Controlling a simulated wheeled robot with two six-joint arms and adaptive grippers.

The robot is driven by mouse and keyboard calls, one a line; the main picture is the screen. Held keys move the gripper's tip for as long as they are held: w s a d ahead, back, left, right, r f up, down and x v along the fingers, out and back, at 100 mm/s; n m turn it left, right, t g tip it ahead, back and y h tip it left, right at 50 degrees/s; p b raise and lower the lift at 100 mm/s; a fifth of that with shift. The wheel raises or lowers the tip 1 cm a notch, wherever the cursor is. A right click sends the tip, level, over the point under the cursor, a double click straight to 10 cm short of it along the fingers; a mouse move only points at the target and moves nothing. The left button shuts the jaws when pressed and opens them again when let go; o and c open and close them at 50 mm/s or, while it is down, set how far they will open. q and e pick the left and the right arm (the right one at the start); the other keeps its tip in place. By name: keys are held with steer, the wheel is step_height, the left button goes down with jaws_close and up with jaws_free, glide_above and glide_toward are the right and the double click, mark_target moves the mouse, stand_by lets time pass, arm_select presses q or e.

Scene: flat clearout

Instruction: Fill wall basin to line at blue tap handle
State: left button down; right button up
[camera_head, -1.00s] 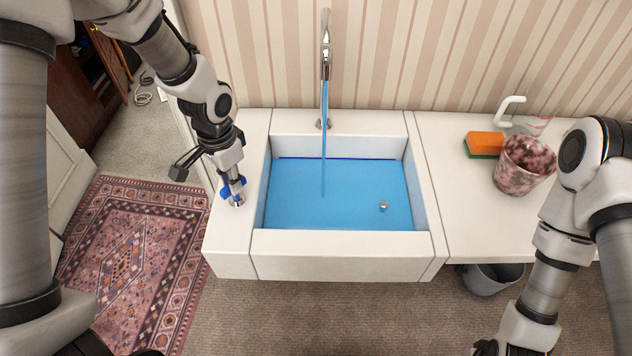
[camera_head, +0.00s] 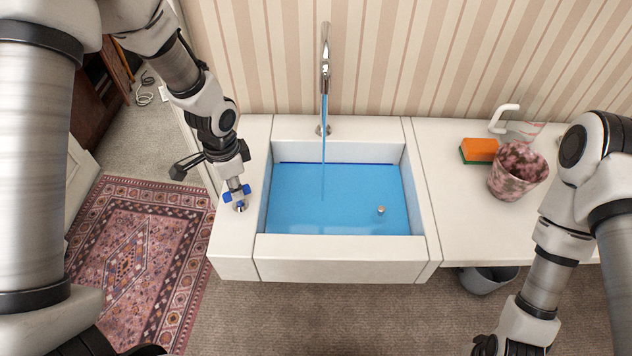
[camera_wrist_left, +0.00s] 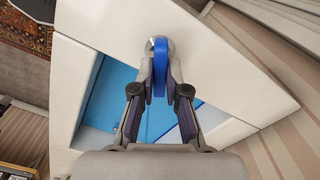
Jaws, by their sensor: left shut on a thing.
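The white wall basin (camera_head: 340,247) holds blue water (camera_head: 300,200). The water's far edge lies at or very close to a dark blue line (camera_head: 335,163) on the back inner wall; I cannot make out a gap. A thin stream falls from the chrome spout (camera_head: 325,60). The blue tap handle (camera_head: 245,191) stands on the white ledge left of the basin. My left gripper (camera_head: 236,188) is shut on it; in the left wrist view the handle (camera_wrist_left: 160,62) sits between the fingertips. My right gripper (camera_head: 487,346) is mostly cut off at the bottom edge.
A small metallic knob (camera_head: 381,210) shows in the water. Right on the counter (camera_head: 470,220) are an orange and green sponge (camera_head: 479,150), a speckled pink cup (camera_head: 517,172) and a white hooked piece (camera_head: 503,118). A grey bucket (camera_head: 487,279) stands below. A patterned rug (camera_head: 140,260) lies left.

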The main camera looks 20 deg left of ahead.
arm_select(q)
steer(key=m+p, duration=0.2)
steer(key=shift+s+r+p, duration=0.1)
steer(key=shift+r+p, duration=0.15)
steer(key=shift+p, duration=0.05)
steer(key=shift+m+p, duration=0.7)
steer(key=shift+m, duration=0.1)
steer(key=shift+f, duration=0.25)
steer(key=shift+r+m+p, duration=0.2)
steer(key=shift+m+p, duration=0.8)
steer(key=shift+p, duration=0.05)
steer(key=shift+f, duration=0.25)
